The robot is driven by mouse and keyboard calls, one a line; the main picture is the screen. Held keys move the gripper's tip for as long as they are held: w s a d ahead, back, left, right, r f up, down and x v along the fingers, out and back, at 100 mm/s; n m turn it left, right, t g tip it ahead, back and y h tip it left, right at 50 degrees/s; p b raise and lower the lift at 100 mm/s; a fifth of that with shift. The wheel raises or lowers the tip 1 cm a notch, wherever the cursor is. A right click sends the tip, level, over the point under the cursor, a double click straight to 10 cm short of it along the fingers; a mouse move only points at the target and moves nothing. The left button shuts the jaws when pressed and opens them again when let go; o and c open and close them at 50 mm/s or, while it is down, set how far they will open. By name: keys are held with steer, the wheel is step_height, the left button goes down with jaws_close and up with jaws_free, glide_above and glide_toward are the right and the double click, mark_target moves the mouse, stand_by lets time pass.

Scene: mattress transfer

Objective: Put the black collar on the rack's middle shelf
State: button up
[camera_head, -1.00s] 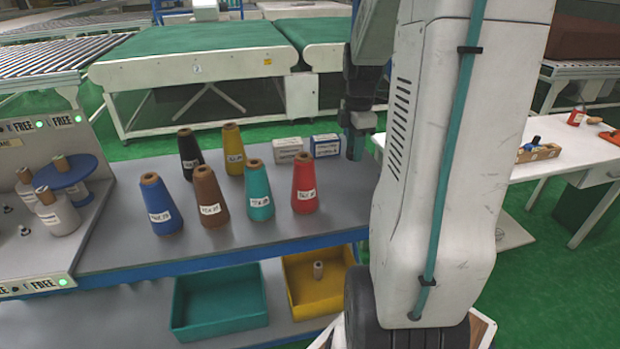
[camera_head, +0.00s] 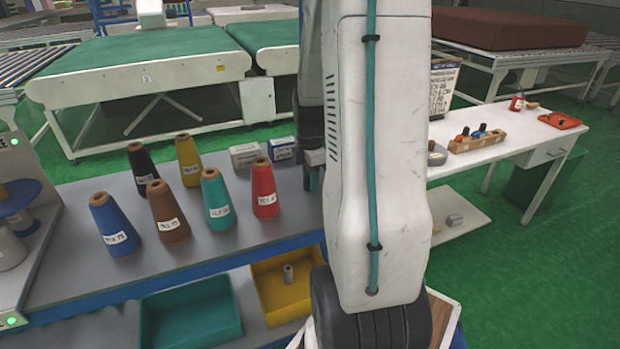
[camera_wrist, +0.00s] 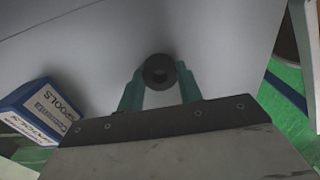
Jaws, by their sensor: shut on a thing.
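In the wrist view a small round black collar (camera_wrist: 159,64) with a dark hole sits between the two green fingers of my gripper (camera_wrist: 159,73), which is shut on it. A grey surface lies beneath it; the gap between them cannot be judged. In the head view my gripper (camera_head: 313,177) is partly behind my arm, near the right end of the grey table, and the collar is hidden there. I cannot make out a rack with a middle shelf for certain in either view.
Several labelled thread cones (camera_head: 212,199) stand on the grey table (camera_head: 215,245), with small boxes (camera_head: 245,155) by my gripper. A teal bin (camera_head: 190,312) and a yellow bin (camera_head: 272,297) sit on the shelf below. A white table (camera_head: 500,150) holds a wooden block (camera_head: 476,142). Green floor shows right.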

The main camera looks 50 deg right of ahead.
steer(key=o, duration=1)
steer(key=shift+f, duration=0.1)
steer(key=shift+r, duration=3.9)
